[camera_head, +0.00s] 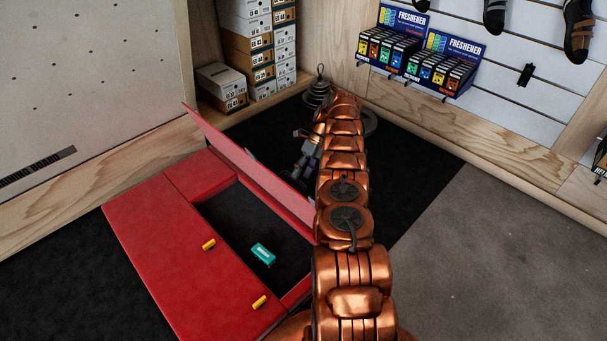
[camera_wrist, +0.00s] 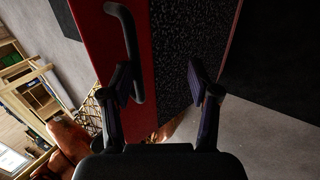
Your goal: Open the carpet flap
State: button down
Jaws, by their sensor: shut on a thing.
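The carpet flap (camera_head: 250,165) is a long red panel raised at a steep tilt along the far side of a red frame (camera_head: 150,235). The dark opening (camera_head: 230,215) in the frame is uncovered. My gripper (camera_head: 303,165) is behind the raised flap, partly hidden by it and by my copper arm. In the wrist view, my gripper (camera_wrist: 163,90) has its two fingers on either side of the flap (camera_wrist: 170,50), which shows red and speckled dark carpet faces. The fingers are shut on the flap. A black handle (camera_wrist: 133,45) is beside the left finger.
A small teal box (camera_head: 263,254) lies in the opening. Two yellow pieces (camera_head: 209,244) sit on the red frame. Stacked shoe boxes (camera_head: 258,45) and a dark weight stand (camera_head: 319,88) are at the back. Grey floor (camera_head: 480,250) to the right is clear.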

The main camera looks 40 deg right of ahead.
jog(key=shift+s+d+f, duration=0.1)
jog(key=shift+f, duration=0.5)
jog(key=c, duration=0.8)
grip_release()
jog(key=shift+c, duration=0.6)
jog(key=shift+r, duration=0.15)
jog(key=shift+c, duration=0.7)
jog(key=shift+c, duration=0.5)
jog(key=shift+a+r+p, duration=0.15)
jog(key=shift+a+p, duration=0.05)
jog(key=shift+p, duration=0.15)
